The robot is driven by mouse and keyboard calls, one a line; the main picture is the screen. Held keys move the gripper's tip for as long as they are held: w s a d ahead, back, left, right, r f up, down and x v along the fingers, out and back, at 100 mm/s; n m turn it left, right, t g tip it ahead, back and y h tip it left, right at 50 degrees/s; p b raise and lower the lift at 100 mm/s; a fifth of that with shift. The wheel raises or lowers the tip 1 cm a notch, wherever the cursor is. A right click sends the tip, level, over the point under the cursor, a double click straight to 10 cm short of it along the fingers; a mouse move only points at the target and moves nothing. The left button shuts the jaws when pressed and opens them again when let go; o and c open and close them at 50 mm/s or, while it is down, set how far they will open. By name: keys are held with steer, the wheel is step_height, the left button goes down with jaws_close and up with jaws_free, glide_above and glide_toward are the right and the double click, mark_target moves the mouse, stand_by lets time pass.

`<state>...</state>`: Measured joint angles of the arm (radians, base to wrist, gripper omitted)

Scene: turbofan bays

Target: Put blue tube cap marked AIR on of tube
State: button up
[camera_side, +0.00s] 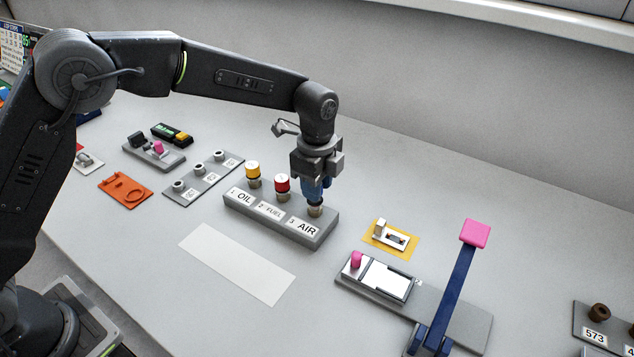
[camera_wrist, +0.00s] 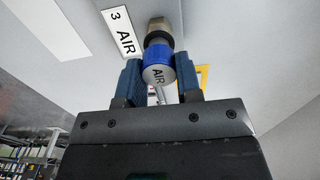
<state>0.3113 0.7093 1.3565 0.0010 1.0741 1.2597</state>
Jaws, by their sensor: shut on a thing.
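The blue tube cap marked AIR (camera_wrist: 158,66) is between the two blue fingers of my gripper (camera_wrist: 160,82) in the wrist view. The cap is in line with the brass-coloured tube fitting (camera_wrist: 159,32) beside the "3 AIR" label; I cannot tell whether it is fully seated. In the side view my gripper (camera_side: 316,190) points down over the AIR tube (camera_side: 315,210) at the right end of the grey block (camera_side: 290,232). The fingers hide most of the cap there. The OIL tube has a yellow cap (camera_side: 253,168) and the FUEL tube a red cap (camera_side: 282,184).
A grey panel (camera_side: 205,178) with several small fittings stands left of the block. A white rectangle (camera_side: 237,263) lies in front. To the right are a yellow plate (camera_side: 391,240) with a white part and a blue lever with a pink handle (camera_side: 475,233).

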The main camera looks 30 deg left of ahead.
steer(key=shift+f, duration=0.85)
steer(key=o, duration=1.4)
steer(key=shift+r, duration=0.15)
steer(key=shift+r, duration=3.4)
